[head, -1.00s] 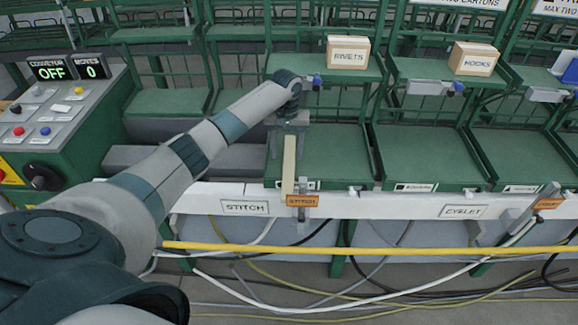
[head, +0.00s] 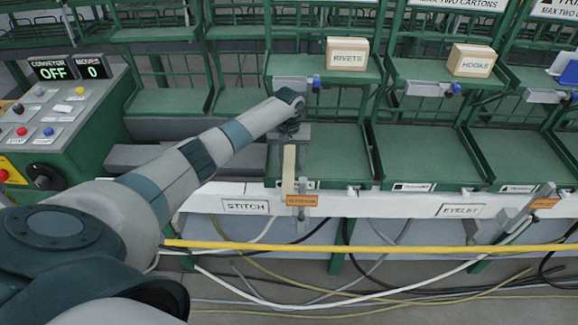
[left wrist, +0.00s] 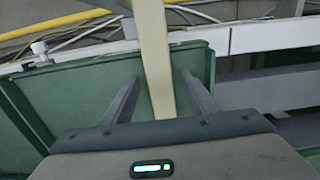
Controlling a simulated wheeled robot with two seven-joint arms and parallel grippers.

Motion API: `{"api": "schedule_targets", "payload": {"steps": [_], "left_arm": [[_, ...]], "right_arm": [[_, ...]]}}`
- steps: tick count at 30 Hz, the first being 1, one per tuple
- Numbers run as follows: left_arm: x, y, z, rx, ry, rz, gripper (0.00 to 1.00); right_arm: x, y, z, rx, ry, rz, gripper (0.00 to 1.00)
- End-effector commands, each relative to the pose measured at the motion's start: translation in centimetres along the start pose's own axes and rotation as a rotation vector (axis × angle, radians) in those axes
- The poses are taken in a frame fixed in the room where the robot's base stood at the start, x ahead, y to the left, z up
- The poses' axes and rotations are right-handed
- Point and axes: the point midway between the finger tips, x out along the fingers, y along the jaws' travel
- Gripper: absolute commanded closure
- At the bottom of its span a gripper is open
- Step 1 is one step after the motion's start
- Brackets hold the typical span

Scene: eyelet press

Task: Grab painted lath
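The painted lath (head: 289,162) is a narrow cream strip in the head view. It lies over the green tray above the STITCH end of the white rail, its near end by an orange tag (head: 300,200). My left gripper (head: 290,143) is over its far part. In the left wrist view the lath (left wrist: 153,45) runs between the two fingers of the left gripper (left wrist: 160,77). The fingers are open, with visible gaps on both sides of the lath. The lath's far end is hidden by the gripper. My right gripper is in neither view.
A control panel (head: 62,115) stands at the left, its display reading CONVEYOR OFF. RIVETS (head: 347,54) and HOOKS (head: 472,61) cartons sit on upper shelves. A yellow pipe (head: 400,249) and loose cables run below the white rail (head: 385,205). Green trays to the right are empty.

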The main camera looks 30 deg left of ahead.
Motion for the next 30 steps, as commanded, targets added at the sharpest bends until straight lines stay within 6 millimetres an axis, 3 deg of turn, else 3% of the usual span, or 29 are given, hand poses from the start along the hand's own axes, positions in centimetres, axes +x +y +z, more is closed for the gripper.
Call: {"api": "schedule_targets", "payload": {"steps": [1, 6, 17, 26, 30], "left_arm": [[0.0, 0.0, 0.0, 0.0, 0.0, 0.0, 0.59], [0.0, 0.0, 0.0, 0.0, 0.0, 0.0, 0.94], [-0.3, 0.0, -0.1, 0.0, 0.001, 0.001, 0.94], [-3.0, 0.0, -0.1, 0.001, 0.003, 0.003, 0.94], [-3.2, -2.8, -0.1, -0.003, 0.001, -0.002, 0.94]], "right_arm": [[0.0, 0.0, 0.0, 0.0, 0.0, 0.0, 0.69], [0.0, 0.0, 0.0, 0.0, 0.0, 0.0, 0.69], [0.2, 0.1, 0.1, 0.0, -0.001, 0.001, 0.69], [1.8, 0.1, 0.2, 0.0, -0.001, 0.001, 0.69], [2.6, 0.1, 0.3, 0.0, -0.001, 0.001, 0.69]]}}
